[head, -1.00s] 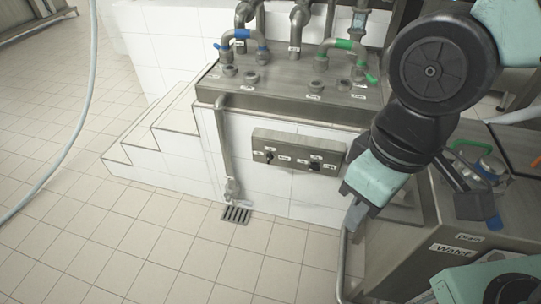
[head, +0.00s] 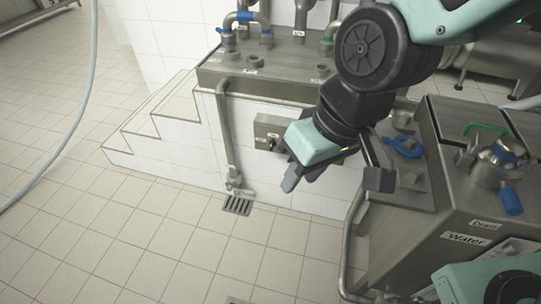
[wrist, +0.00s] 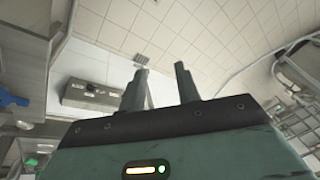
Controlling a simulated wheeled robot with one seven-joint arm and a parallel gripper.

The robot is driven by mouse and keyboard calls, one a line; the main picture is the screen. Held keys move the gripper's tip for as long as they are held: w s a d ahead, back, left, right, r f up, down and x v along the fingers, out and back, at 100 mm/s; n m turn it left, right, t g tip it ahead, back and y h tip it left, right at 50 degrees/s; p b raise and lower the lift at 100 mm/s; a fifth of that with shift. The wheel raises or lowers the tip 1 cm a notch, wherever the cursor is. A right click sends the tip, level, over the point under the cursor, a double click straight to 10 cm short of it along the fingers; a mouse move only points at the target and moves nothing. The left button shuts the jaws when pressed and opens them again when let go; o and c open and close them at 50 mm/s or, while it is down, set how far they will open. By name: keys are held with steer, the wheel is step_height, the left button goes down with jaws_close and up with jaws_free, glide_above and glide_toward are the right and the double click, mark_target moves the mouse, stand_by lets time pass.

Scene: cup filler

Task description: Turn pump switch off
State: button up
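The grey switch box (head: 268,125) is on the white tiled wall below the steel pipe bench. My gripper and wrist hide its right part in the head view. One dark knob (head: 271,144) shows at its left; I cannot read its setting. The box also shows in the wrist view (wrist: 92,96), left of the fingers, its knobs too small to read. My gripper (head: 297,180) is in front of the box and to its right in the head view. In the wrist view my gripper (wrist: 161,68) has its two fingers apart with nothing between them.
A vertical pipe (head: 226,130) runs down left of the box to a floor drain (head: 238,205). A steel tank (head: 470,200) labelled Drain and Water stands close on the right, with a handrail. Tiled steps (head: 150,125) rise at the left. The floor at the left is clear.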

steer(key=w+a+f+m+t+y+b, duration=0.1)
steer(key=w+a+f+m+t+b, duration=0.15)
steer(key=w+a+f+b, duration=0.5)
steer(key=m+t+h+b, duration=0.7)
steer(key=t+h+b, duration=0.3)
steer(key=t+b, duration=0.6)
glide_toward(271, 147)
steer(key=w+d+b, duration=0.1)
steer(key=w+b, duration=0.1)
steer(key=w, duration=0.1)
steer(key=w+r+g+b, duration=0.1)
steer(key=w+b, duration=0.1)
steer(key=w, duration=0.1)
steer(key=w+d+g+b, duration=0.1)
steer(key=w+b, duration=0.1)
steer(key=shift+w+d+r+b, duration=0.3)
steer(key=shift+w+r, duration=0.1)
steer(key=shift+c, duration=0.3)
jaws_close()
